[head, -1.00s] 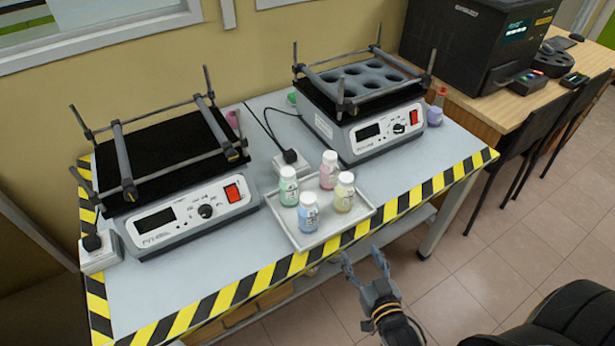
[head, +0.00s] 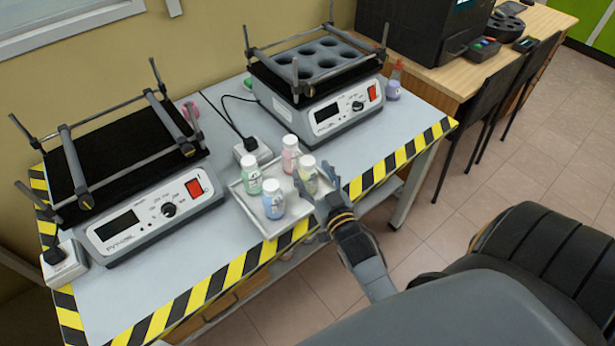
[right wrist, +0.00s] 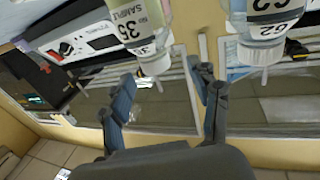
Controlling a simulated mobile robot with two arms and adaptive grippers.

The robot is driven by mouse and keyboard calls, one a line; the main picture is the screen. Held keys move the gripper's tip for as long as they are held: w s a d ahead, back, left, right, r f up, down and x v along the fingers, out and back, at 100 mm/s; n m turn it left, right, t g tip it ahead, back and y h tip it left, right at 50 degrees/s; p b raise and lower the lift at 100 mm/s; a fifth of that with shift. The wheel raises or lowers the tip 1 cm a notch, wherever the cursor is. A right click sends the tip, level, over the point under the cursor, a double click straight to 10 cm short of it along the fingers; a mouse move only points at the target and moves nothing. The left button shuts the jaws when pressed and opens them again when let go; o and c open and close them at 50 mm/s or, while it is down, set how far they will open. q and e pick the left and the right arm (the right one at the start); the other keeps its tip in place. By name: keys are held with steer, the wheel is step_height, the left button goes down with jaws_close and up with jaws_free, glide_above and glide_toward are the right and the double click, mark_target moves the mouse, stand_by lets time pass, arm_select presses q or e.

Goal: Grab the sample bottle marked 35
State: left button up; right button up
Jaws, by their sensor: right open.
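The sample bottle marked 35 (right wrist: 136,22) shows upside down at the top of the right wrist view. Its contents look yellowish, and it matches the yellow bottle (head: 307,172) at the right of the tray in the head view. My right gripper (head: 314,182) is open at this bottle's near side, with its fingers partly over it. In the right wrist view the open fingers (right wrist: 160,68) point toward the bottle, which lies nearer the left finger. Whether they touch it I cannot tell. My left gripper is not in view.
A blue bottle (head: 273,203), a green bottle (head: 251,181) and a pink bottle (head: 290,153) share the white tray (head: 252,209). Two shaker machines (head: 153,219) (head: 338,110) stand behind. The table's front edge has yellow-black tape.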

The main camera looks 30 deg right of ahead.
mark_target(311, 167)
steer(key=w, duration=0.2)
steer(key=w+d, duration=0.1)
steer(key=w, duration=0.1)
steer(key=shift+w+d+f+p, duration=0.15)
steer(key=shift+w+d+p, duration=0.05)
steer(key=shift+w+p, duration=0.1)
steer(key=shift+s, duration=0.1)
jaws_close()
